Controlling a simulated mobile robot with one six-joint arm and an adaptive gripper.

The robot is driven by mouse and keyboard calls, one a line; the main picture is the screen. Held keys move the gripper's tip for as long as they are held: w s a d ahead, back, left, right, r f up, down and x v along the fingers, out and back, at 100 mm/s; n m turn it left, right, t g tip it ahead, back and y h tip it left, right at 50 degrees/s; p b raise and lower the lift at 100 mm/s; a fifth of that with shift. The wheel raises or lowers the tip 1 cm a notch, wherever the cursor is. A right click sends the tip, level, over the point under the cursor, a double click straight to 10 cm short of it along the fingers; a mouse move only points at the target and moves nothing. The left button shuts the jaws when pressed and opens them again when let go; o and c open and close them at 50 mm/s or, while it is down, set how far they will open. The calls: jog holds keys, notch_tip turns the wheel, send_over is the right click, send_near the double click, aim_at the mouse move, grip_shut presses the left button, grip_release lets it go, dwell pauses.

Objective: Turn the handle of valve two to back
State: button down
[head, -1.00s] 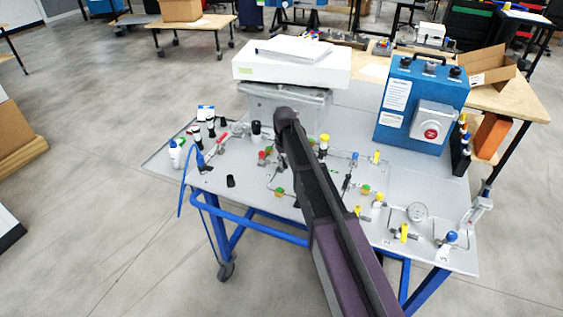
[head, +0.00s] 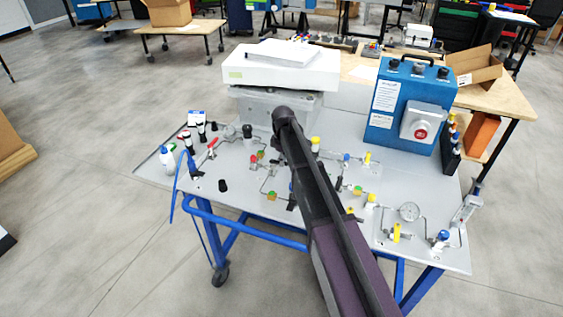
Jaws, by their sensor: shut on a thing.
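The grey panel top (head: 150,170) of a blue-framed cart carries small pipes and several valves. A red-handled valve (head: 212,143) is at the left. Green-topped fittings (head: 271,196) and yellow handles (head: 397,232) stand in the middle and right, with a blue-topped one (head: 443,235) at the right front. I cannot read which of these is valve two. My dark arm crosses the middle of the panel and covers part of the piping. My gripper is hidden behind the arm, so its jaws and anything in them do not show.
A blue control box (head: 410,105) with a red button stands at the back right. A white box (head: 280,68) sits on a grey case (head: 270,105) at the back. Bottles (head: 167,158) stand at the left edge.

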jog(key=n, duration=0.1)
jog(key=w+n, duration=0.1)
jog(key=n, duration=0.2)
jog(key=shift+w+n, duration=0.3)
jog(key=shift+w, duration=0.05)
jog(key=n, duration=0.2)
jog(key=w+n, duration=0.1)
jog(key=shift+w+a+n, duration=0.1)
jog(key=shift+a+n, duration=0.1)
jog(key=shift+n, duration=0.2)
jog(key=n, duration=0.2)
jog(key=w+a+n, duration=0.1)
jog(key=n, duration=0.1)
jog(key=shift+w, duration=0.1)
jog(key=shift+w+a+n, duration=0.15)
jog(key=shift+a+n, duration=0.15)
jog(key=shift+n, duration=0.75)
jog(key=shift+w+a+n, duration=0.1)
jog(key=shift+a+n, duration=0.2)
jog(key=shift+n, duration=0.75)
jog(key=c, duration=0.6)
grip_release()
jog(key=shift+d, duration=0.1)
